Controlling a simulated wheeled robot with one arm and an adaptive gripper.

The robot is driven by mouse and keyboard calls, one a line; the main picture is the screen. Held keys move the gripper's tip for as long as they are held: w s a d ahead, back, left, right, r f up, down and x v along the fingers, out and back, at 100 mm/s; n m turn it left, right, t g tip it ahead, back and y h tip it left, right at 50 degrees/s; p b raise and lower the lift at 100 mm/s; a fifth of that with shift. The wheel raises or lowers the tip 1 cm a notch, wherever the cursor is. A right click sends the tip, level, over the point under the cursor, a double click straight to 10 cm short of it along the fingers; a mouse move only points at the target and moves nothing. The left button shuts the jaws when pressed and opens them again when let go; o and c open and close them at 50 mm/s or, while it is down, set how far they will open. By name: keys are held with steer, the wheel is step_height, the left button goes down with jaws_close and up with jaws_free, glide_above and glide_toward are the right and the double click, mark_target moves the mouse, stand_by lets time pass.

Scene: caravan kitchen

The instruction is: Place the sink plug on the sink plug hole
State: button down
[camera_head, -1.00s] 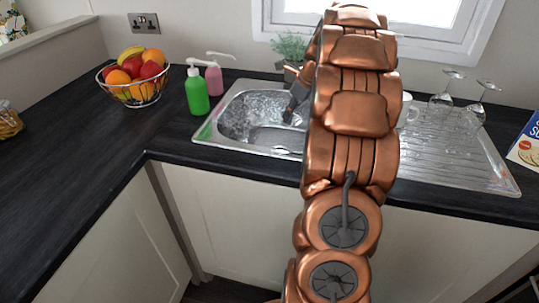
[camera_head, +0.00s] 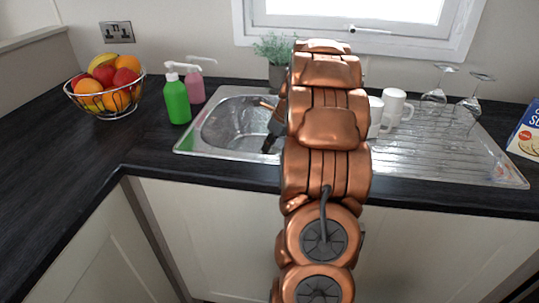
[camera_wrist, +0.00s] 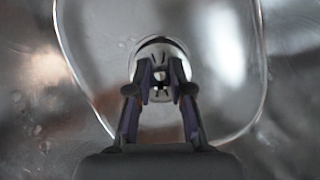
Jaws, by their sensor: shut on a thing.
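My gripper (camera_wrist: 160,80) has its fingertips close together on a small metal piece, which I take as the sink plug (camera_wrist: 160,93); the fingers hide much of it. Just beyond the fingertips is a round, bright metal fitting with dark slots, the sink plug hole (camera_wrist: 160,45). I cannot tell whether plug and hole touch. In the head view my gripper (camera_head: 269,144) points down into the steel sink bowl (camera_head: 228,118). My arm covers the right part of the bowl, and neither plug nor hole can be made out there.
A green bottle (camera_head: 177,100) and a pink bottle (camera_head: 195,85) stand left of the sink, with a fruit basket (camera_head: 108,95) farther left. Right of my arm are white mugs (camera_head: 394,105) and upturned glasses (camera_head: 468,107) on the drainer (camera_head: 440,150). A potted plant (camera_head: 273,50) stands behind.

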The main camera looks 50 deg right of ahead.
mark_target(271, 151)
step_height(271, 151, down, 4)
steer(key=shift+f, duration=0.1)
stand_by(0.4)
steer(key=c, duration=1)
jaws_free()
steer(key=shift+c, duration=0.2)
steer(key=v, duration=1.2)
steer(key=shift+r, duration=0.25)
